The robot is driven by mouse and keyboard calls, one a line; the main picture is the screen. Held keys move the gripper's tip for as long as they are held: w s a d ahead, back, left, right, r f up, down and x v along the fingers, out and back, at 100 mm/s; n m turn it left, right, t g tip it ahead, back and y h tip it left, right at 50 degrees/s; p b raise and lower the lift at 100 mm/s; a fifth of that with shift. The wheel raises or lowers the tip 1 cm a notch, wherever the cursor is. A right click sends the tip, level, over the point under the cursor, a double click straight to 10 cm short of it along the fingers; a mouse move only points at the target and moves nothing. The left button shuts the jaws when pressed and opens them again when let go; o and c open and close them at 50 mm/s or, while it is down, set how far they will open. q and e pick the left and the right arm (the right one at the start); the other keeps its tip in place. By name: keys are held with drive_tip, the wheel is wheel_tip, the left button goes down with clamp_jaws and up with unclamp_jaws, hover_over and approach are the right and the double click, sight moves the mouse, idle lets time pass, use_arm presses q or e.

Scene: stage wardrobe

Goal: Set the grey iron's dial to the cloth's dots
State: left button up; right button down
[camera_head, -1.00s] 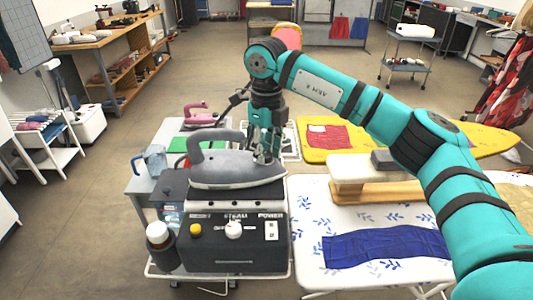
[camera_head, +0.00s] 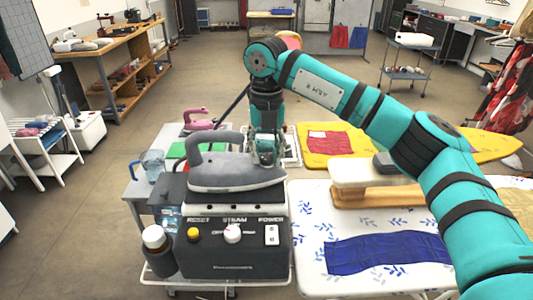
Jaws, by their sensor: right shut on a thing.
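The grey iron (camera_head: 232,173) rests on top of a dark steam station with its nose to the right. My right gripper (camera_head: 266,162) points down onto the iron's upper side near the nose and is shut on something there. The iron's dial is hidden behind the fingers, so its setting cannot be read. A blue cloth (camera_head: 388,250) lies on the white leaf-patterned board (camera_head: 312,215). A red cloth (camera_head: 345,141) with a white patch lies on the yellow board (camera_head: 382,137). No dots can be made out on either. My left gripper is not in view.
The station's front (camera_head: 235,262) has a yellow reset button, a white steam knob and a power switch. A white-capped bottle (camera_head: 156,246) stands at its left. A pink iron (camera_head: 205,118) is behind. A padded sleeve board (camera_head: 370,172) stands right of my gripper.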

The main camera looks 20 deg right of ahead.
idle(0.4)
drive_tip(key=c, duration=1)
unclamp_jaws()
